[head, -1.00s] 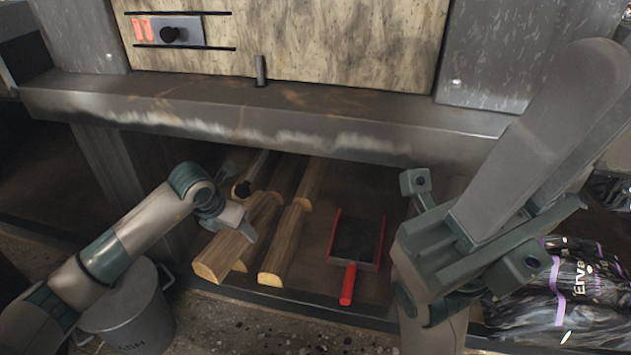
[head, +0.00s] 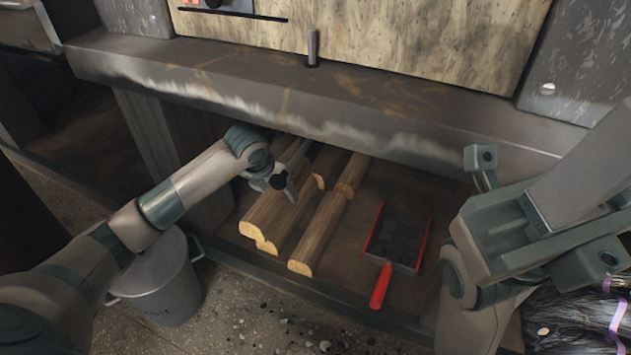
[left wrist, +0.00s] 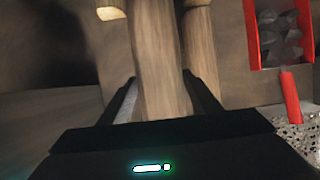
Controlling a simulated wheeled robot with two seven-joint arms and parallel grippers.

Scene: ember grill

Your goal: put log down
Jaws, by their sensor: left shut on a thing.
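My left gripper (head: 288,188) is shut on a log (head: 286,217) in the recess under the grill's ledge. In the left wrist view the held log (left wrist: 158,60) runs lengthwise away between the two fingers. It lies low, between a log at its left (head: 259,212) and a log at its right (head: 320,232), close beside both. The gripper hides part of its top. I cannot tell whether it rests fully on the shelf floor. My right gripper is not in view; only links of my right arm show at the right.
A red shovel (head: 381,284) holding dark coals lies right of the logs. A grey metal bucket (head: 160,285) stands on the floor at the left. The metal ledge (head: 330,110) overhangs the logs. A dark bag with purple bands (head: 590,325) is at lower right.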

